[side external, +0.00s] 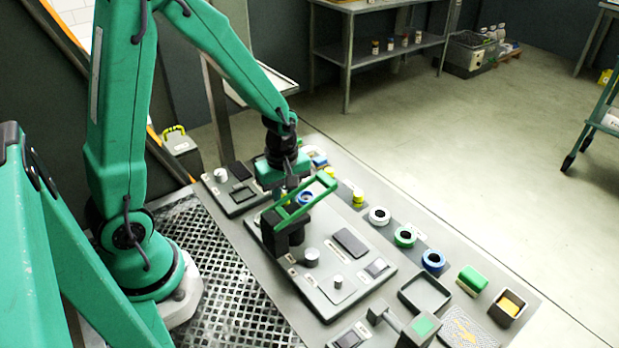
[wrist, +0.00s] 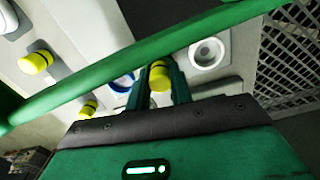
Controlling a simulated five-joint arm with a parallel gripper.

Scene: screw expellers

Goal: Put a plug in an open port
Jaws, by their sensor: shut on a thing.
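My gripper (wrist: 160,78) is shut on a yellow plug (wrist: 159,75) with a dark band, seen between its two fingers in the wrist view. In the side view my gripper (side external: 291,188) is above the back part of the grey panel, behind a green bar, and the plug is hidden. A blue-ringed port (wrist: 122,84) lies left of the fingers in the wrist view, partly covered. A white round port (wrist: 207,53) with a grey centre lies to their right. Two other yellow plugs (wrist: 36,61) (wrist: 88,109) are farther left. I cannot tell how high the held plug is.
A green bar (side external: 305,203) on a dark block (side external: 285,230) rises close to my gripper and crosses the wrist view. White (side external: 379,215), green (side external: 404,236) and blue (side external: 432,260) rings line the bench's right side. An empty grey tray (side external: 424,293) stands toward the front.

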